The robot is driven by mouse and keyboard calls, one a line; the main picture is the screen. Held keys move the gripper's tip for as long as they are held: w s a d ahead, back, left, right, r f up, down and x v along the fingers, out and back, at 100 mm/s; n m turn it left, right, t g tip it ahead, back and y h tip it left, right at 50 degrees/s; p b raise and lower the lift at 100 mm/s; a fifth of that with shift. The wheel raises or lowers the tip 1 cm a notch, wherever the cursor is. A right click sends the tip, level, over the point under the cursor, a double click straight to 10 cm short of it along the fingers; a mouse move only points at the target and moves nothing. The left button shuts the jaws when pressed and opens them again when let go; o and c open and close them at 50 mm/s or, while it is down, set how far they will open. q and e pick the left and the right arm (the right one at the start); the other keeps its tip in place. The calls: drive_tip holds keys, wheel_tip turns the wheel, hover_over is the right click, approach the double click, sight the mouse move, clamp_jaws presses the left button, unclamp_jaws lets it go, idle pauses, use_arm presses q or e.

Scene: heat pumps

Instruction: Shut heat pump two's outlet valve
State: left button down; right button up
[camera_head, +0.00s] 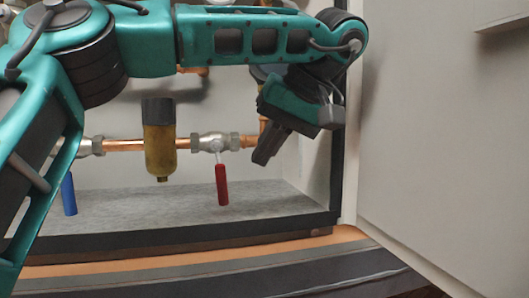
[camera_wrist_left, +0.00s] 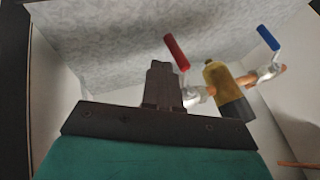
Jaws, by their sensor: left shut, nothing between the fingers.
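A valve with a red handle (camera_head: 222,184) sits on the horizontal copper pipe; the handle hangs down, across the pipe. A valve with a blue handle (camera_head: 68,195) is at the left, partly behind my arm, its handle also hanging down. My left gripper (camera_head: 262,157) is shut and empty, to the right of the red-handled valve and apart from the handle. In the left wrist view the gripper (camera_wrist_left: 163,68) points past the red handle (camera_wrist_left: 177,52), and the blue handle (camera_wrist_left: 268,38) is farther right. No label tells which valve is the outlet. My right gripper is not in view.
A brass filter (camera_head: 158,150) with a dark cap hangs on the pipe between the two valves. The cabinet's grey floor (camera_head: 130,208) lies below. The cabinet's right side wall and a large pale door panel (camera_head: 440,130) stand right of the gripper.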

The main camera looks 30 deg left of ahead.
sight(220, 172)
use_arm(q)
drive_tip(key=x, duration=0.8)
drive_tip(key=shift+a, duration=0.1)
drive_tip(key=shift+s+a+f, duration=0.2)
drive_tip(key=shift+s+a, duration=0.3)
drive_tip(key=shift+f, duration=0.1)
